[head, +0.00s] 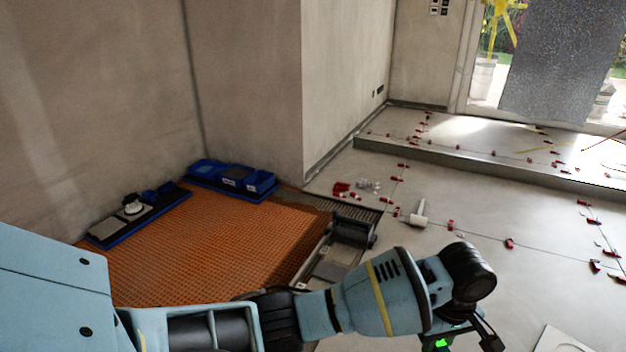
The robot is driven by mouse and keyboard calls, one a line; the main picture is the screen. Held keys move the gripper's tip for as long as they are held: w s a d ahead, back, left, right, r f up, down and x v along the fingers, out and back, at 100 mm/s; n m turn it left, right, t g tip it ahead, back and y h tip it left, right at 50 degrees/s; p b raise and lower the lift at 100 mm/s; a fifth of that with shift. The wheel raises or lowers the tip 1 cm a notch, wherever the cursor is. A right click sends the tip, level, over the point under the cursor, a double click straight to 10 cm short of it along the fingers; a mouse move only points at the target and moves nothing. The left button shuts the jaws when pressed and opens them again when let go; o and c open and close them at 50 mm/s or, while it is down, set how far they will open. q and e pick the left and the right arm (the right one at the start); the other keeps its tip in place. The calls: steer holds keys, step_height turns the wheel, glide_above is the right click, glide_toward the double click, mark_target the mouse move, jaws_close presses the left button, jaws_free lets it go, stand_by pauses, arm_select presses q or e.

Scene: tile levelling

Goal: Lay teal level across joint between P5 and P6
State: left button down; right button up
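My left arm comes in from the left and crosses the lower part of the head view. Its gripper (465,335) is at the bottom edge, right of centre, pointing down. The fingertips are cut off by the frame, so its opening and any hold are hidden. A small bright green patch shows beside it; I cannot tell what it is. My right gripper is not in view. I cannot make out the teal level. No P5 or P6 marking is readable, so I cannot tell which joint (480,238) in the grey tiled floor (450,190) is theirs.
Orange matting (215,240) covers the floor at left, with blue bins (232,178) and a blue-edged tray (125,225) by the wall. Red clips line the tile joints. A white mallet-like tool (418,213) lies mid-floor. A low step (480,160) crosses behind.

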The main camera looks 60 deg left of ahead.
arm_select(q)
steer(key=s+a+f+n, duration=0.3)
steer(key=f+n, duration=0.1)
steer(key=f, duration=0.6)
steer(key=s+a+f+n, duration=0.3)
steer(key=f, duration=0.7)
steer(key=s+f+n, duration=0.3)
steer(key=s+f, duration=1.2)
steer(key=s, duration=0.2)
steer(key=shift+s+a+f+n, duration=0.15)
steer(key=shift+s+a+n, duration=0.1)
steer(key=shift+n, duration=0.15)
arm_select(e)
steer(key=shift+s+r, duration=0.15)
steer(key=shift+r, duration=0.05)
